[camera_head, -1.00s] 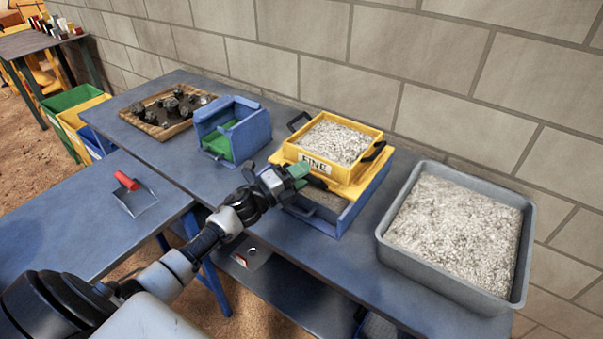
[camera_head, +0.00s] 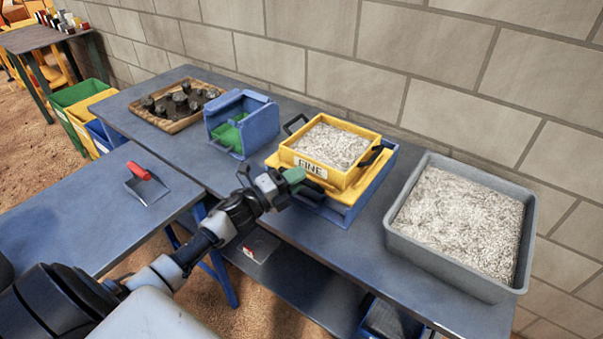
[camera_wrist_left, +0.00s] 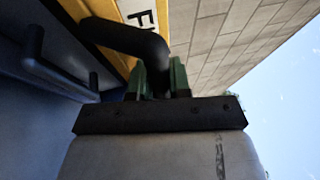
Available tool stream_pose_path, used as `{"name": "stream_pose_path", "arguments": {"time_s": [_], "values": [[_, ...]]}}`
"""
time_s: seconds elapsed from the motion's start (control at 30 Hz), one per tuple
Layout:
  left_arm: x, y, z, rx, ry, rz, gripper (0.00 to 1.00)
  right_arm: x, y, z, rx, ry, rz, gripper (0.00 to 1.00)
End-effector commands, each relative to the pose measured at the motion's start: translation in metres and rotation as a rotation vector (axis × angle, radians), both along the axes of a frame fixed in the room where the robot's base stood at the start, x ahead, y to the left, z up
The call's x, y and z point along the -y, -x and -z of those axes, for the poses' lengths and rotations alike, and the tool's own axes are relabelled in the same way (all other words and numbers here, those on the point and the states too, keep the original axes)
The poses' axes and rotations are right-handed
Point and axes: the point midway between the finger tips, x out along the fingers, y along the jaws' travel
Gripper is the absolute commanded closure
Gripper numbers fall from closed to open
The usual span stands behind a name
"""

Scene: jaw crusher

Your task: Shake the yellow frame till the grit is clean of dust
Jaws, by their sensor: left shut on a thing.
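The yellow frame (camera_head: 347,203) lies on a blue box (camera_head: 379,176) on the bench. On it sits a yellow tray marked FINE (camera_head: 310,168), full of pale grey grit (camera_head: 330,145). My left gripper (camera_head: 292,177) is at the frame's near left side. In the left wrist view its green fingertips (camera_wrist_left: 161,78) are shut around a bent black handle (camera_wrist_left: 125,38), with yellow wall and part of the lettering behind. I cannot tell how dusty the grit is. My right gripper is not in view.
A large grey tub of pale grit (camera_head: 403,251) stands at the right. A blue bin with a green inside (camera_head: 262,127) and a wooden tray of dark rocks (camera_head: 146,112) stand left. A red-handled scoop (camera_head: 140,172) lies on the near table.

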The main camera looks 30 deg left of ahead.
Motion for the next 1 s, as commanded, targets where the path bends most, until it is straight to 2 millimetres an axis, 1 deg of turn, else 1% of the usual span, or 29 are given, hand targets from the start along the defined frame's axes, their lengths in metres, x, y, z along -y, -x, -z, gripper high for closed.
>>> {"name": "stream_pose_path", "arguments": {"time_s": [0.07,0.17,0.2,0.23,0.33,0.47,0.6,0.67,0.77,1.0], "values": [[0.001,0.0,0.0,0.001,-0.001,0.005,1.0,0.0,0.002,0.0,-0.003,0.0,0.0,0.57],[0.001,0.0,0.0,0.001,0.0,0.004,1.0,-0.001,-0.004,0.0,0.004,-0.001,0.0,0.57],[0.001,0.0,0.0,0.001,0.0,0.004,0.75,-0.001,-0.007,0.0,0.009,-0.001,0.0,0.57],[0.001,0.0,0.0,0.001,0.0,0.004,0.71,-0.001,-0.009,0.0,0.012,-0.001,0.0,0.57],[0.001,0.0,0.0,0.001,0.0,0.003,0.71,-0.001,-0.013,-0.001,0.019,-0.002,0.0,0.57],[0.001,0.0,-0.001,0.002,0.0,0.003,0.71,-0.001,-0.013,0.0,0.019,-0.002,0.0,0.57],[-0.002,0.006,0.002,0.001,0.0,0.002,0.71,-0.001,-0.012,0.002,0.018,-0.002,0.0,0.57],[-0.006,0.013,0.004,0.0,0.0,0.002,0.71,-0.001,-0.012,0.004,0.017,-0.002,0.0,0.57],[-0.014,0.028,0.008,-0.001,-0.002,0.003,0.71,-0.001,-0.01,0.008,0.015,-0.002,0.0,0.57],[-0.035,0.07,0.017,-0.001,0.0,0.003,0.71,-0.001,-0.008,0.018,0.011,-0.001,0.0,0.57]]}}
